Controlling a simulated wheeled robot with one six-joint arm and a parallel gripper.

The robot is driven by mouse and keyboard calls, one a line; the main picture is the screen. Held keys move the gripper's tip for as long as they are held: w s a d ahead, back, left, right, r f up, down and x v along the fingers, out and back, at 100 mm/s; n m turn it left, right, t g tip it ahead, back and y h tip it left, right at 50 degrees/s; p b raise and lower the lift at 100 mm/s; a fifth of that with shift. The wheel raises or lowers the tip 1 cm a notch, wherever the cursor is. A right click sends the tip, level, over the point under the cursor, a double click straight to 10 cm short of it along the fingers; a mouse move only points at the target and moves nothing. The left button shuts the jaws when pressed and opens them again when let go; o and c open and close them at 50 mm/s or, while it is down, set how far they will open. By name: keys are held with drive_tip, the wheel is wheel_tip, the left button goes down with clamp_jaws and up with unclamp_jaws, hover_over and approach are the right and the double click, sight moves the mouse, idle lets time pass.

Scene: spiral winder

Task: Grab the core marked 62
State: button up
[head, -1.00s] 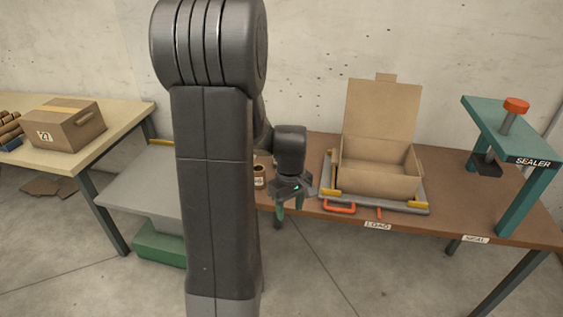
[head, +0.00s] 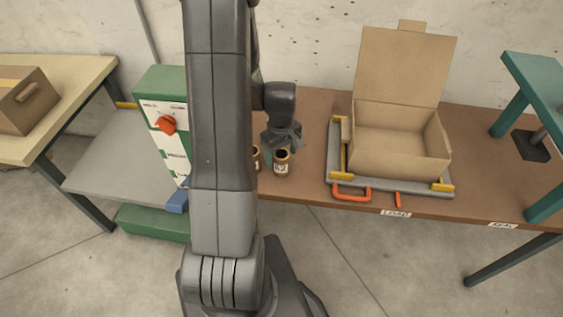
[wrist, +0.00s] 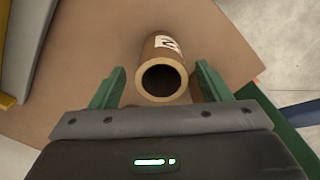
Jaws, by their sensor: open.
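A brown cardboard core (head: 282,165) with a white label stands upright near the front edge of the brown table, left of the open box. My gripper (head: 284,146) is over it. In the wrist view the open green fingers lie on either side of the core (wrist: 162,62), with a gap on both sides. Its label shows only part of a mark, perhaps a 2; I cannot read 62 in full. A second core (head: 256,159) stands just left of it, mostly hidden by my arm. A piece of it shows behind the right finger in the wrist view.
An open cardboard box (head: 399,146) sits on a grey tray (head: 333,158) with yellow corners and an orange handle (head: 351,193). A teal press (head: 541,85) stands at the right. A green machine with a red knob (head: 167,124) is left of my arm.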

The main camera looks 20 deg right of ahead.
drive_tip(key=shift+s+f, duration=0.15)
drive_tip(key=shift+f, duration=1.85)
drive_tip(key=c, duration=1.1)
